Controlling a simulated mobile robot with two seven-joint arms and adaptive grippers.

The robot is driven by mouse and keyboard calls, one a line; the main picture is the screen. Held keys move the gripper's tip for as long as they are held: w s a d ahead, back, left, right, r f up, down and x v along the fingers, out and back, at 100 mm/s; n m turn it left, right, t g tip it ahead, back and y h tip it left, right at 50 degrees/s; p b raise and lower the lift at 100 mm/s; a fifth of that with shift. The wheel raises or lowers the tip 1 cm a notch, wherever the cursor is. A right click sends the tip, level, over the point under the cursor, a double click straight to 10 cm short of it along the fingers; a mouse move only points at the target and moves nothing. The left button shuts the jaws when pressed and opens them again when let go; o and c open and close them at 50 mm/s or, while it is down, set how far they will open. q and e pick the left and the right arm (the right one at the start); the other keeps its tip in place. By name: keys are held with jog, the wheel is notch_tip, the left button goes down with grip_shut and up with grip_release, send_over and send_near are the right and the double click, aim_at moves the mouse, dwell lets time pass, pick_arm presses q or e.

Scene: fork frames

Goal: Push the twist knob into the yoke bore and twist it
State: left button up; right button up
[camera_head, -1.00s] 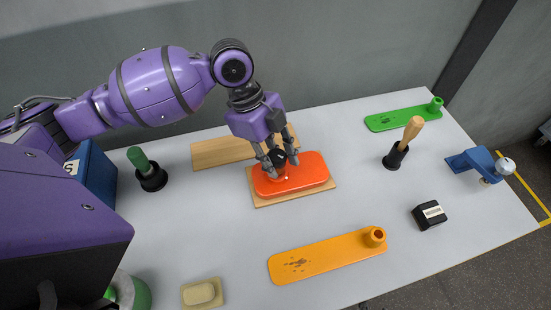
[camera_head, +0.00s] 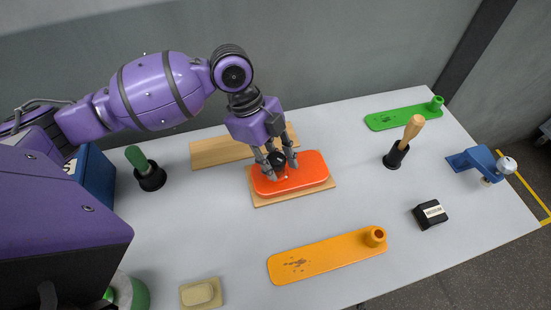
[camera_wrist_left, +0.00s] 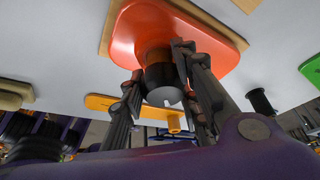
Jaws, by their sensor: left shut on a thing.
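The black twist knob (camera_head: 278,158) stands at the orange-red plate (camera_head: 312,175), which lies on a thin wooden board (camera_head: 262,202). My left gripper (camera_head: 282,168) comes down from above with its fingers around the knob and is shut on it. In the left wrist view the knob (camera_wrist_left: 163,82) is between the fingers, its round grey end facing the camera. A dark red collar (camera_wrist_left: 153,50) on the plate shows behind it. How deep the knob sits in the bore is hidden. My right gripper is not in view.
An orange yoke plate (camera_head: 325,257) lies in front, a green one (camera_head: 400,117) at the back right. A wooden-handled tool (camera_head: 409,135) stands in a black holder, a green-handled one (camera_head: 138,160) at left. A black block (camera_head: 429,214) and blue fixture (camera_head: 478,165) are at right.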

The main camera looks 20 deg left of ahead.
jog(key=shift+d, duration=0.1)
pick_arm(q)
jog(key=shift+r+p, duration=0.55)
jog(key=shift+r, duration=0.2)
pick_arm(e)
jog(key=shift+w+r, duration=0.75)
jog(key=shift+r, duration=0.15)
pick_arm(q)
jog(key=shift+f, duration=0.8)
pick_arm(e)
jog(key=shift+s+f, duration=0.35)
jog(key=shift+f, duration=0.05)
pick_arm(q)
jog(key=shift+r, duration=0.1)
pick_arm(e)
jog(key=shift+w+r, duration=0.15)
pick_arm(q)
jog(key=shift+r, duration=0.65)
jog(key=shift+p, duration=0.3)
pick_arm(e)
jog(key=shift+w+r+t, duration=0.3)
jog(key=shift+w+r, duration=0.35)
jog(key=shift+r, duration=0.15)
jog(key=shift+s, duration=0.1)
